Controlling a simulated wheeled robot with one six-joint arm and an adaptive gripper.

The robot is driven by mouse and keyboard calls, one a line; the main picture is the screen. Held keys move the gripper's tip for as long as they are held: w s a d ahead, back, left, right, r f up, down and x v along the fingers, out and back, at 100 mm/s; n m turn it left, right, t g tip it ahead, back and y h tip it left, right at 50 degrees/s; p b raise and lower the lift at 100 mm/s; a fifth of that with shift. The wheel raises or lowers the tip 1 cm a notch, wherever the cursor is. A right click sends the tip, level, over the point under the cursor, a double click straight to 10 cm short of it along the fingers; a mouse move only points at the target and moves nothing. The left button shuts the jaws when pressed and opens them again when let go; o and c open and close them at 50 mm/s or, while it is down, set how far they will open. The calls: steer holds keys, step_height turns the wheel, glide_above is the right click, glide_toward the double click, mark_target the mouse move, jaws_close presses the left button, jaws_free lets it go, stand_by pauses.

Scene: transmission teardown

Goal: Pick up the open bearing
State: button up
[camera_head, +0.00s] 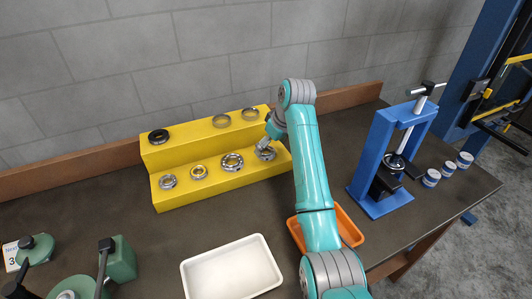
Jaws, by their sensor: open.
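A yellow two-step stand (215,190) holds several ring-shaped bearings. On the lower step, from left to right, are a small grey bearing (168,181), a small bearing with a yellowish centre (199,172), a larger bearing with what look like balls or rollers showing (232,161), and a grey bearing (265,154) at the right end. I cannot tell for sure which is the open bearing. My gripper (266,147) is open, low over the right-end bearing and partly hiding it; whether they touch is unclear.
A white tray (232,270) and an orange tray (348,228) lie in front. A blue press (377,165) and several small tins (431,177) stand right. Green equipment (121,259) is front left.

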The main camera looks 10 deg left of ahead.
steer(key=shift+x, duration=1.25)
steer(key=c, duration=1.4)
step_height(320, 180, up, 10)
